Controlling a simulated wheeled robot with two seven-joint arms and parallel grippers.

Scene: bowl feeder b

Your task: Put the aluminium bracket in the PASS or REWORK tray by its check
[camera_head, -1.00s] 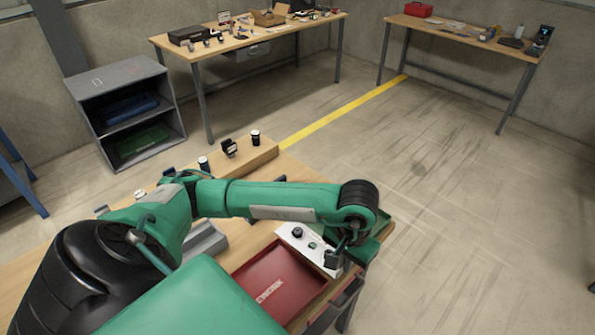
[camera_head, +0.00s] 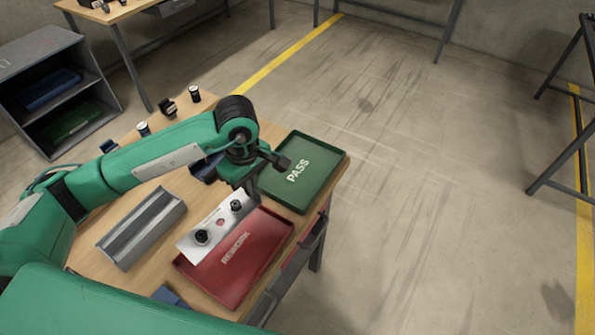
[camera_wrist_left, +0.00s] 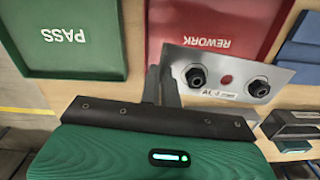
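The aluminium bracket (camera_head: 207,232) is a pale flat plate with two black bolts and a reddish round spot between them. My left gripper (camera_head: 250,188) is shut on one end of it and holds it tilted. In the head view the bracket overlaps the far-left edge of the red REWORK tray (camera_head: 262,248). The green PASS tray (camera_head: 322,168) lies behind it to the right. The left wrist view shows the fingers (camera_wrist_left: 162,85) at the bracket's (camera_wrist_left: 208,62) left end, with small lettering on its lower edge, PASS (camera_wrist_left: 95,58) left and REWORK (camera_wrist_left: 245,15) behind. Both trays look empty.
A grey grooved block (camera_head: 135,235) stands on the table left of the bracket. Small black-and-white items (camera_head: 168,106) line the table's back edge. A blue object (camera_head: 168,296) lies near the REWORK tray's front-left corner. Floor right of the table is clear.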

